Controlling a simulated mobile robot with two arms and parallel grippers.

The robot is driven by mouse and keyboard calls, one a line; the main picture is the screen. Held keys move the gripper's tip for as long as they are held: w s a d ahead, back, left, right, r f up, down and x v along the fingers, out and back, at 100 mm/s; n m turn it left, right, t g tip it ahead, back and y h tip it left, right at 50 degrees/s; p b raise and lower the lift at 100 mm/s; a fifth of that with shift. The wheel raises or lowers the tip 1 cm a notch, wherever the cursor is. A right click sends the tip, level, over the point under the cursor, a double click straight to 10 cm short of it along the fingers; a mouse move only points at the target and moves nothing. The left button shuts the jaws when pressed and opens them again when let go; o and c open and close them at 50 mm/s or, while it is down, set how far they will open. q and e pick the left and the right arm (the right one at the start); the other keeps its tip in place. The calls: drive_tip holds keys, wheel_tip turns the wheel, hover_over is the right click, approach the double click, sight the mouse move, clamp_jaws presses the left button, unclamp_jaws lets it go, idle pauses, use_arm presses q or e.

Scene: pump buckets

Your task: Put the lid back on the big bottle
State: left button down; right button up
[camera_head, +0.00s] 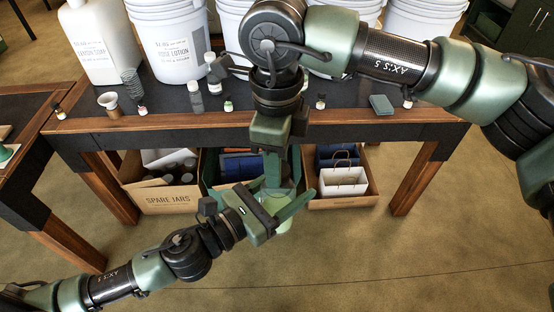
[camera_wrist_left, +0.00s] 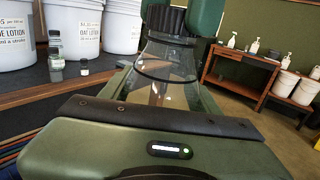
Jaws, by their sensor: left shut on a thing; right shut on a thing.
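The big bottle (camera_wrist_left: 166,66) is clear, with a sloping shoulder and a dark ring around it. It stands between the fingers of my left gripper (camera_head: 280,204), which is shut on it in front of the table. In the head view its pale green body (camera_head: 284,226) shows partly below the fingers. A dark ribbed lid (camera_wrist_left: 164,19) is at the bottle's top in the left wrist view. My right gripper (camera_head: 284,176) points down from above and is shut on the lid. I cannot tell whether the lid is seated.
The dark-topped table (camera_head: 215,124) carries white buckets (camera_head: 170,44), a large white jug (camera_head: 98,42) and several small bottles. Boxes, one marked spare jars (camera_head: 165,201), stand beneath it. Open floor (camera_head: 400,255) lies in front and right.

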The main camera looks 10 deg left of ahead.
drive_tip(key=m, duration=0.4)
drive_tip(key=shift+w+m, duration=0.1)
drive_tip(key=shift+m, duration=0.2)
drive_tip(key=m, duration=0.4)
drive_tip(key=shift+m, duration=0.3)
drive_tip(key=m, duration=0.4)
drive_tip(key=shift+m, duration=0.3)
drive_tip(key=m, duration=0.4)
drive_tip(key=shift+d, duration=0.1)
drive_tip(key=m, duration=1.2)
drive_tip(key=shift+m, duration=0.9)
drive_tip(key=shift+s+f+m, duration=0.1)
drive_tip(key=shift+s+m, duration=0.4)
drive_tip(key=shift+m, duration=1.1)
drive_tip(key=shift+s+a+f, duration=0.15)
drive_tip(key=shift+s+a, duration=0.05)
drive_tip(key=o, duration=1.4)
drive_tip(key=shift+w+d, duration=0.1)
drive_tip(key=shift+w, duration=0.05)
drive_tip(key=shift+c, duration=0.2)
